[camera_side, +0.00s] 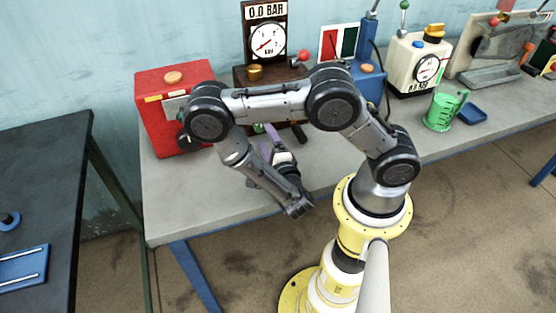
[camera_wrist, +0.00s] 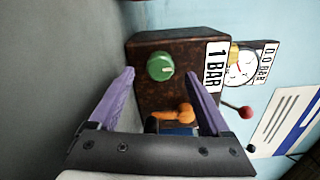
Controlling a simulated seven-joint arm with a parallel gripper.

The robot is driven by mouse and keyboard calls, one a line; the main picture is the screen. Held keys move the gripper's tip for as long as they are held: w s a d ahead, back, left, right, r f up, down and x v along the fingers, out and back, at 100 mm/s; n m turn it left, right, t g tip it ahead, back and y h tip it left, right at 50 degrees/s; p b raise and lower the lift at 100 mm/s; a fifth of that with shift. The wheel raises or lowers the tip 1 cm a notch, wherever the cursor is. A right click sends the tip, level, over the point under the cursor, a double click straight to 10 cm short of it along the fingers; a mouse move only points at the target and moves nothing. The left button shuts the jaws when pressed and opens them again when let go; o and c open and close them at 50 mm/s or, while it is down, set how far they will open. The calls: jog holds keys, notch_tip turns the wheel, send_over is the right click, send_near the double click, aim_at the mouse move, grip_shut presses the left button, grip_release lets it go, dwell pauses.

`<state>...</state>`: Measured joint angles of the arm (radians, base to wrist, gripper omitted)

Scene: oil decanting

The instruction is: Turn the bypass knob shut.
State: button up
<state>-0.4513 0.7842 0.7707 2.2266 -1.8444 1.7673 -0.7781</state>
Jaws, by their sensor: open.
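A round green knob (camera_wrist: 160,66) sits on the front face of a rusty brown box (camera_wrist: 190,52) in the wrist view. No readable label marks it as the bypass knob. My gripper (camera_wrist: 160,76) is open, with its two purple fingers spread either side of the line to the green knob. The knob appears beyond the fingertips; I cannot tell the exact distance. In the side view my gripper (camera_side: 266,131) is low in front of the brown box (camera_side: 290,75), partly hidden by my arm, and the knob is hard to make out.
A gauge (camera_side: 267,42) reading 0.0 BAR and a red-ball lever (camera_side: 303,56) are on the brown unit. An orange handle (camera_wrist: 177,113) shows near the fingers. A red box (camera_side: 160,120) stands left; a green jug (camera_side: 441,110) stands right. The bench's front left is clear.

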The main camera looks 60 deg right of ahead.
jog(key=shift+v, duration=4.9)
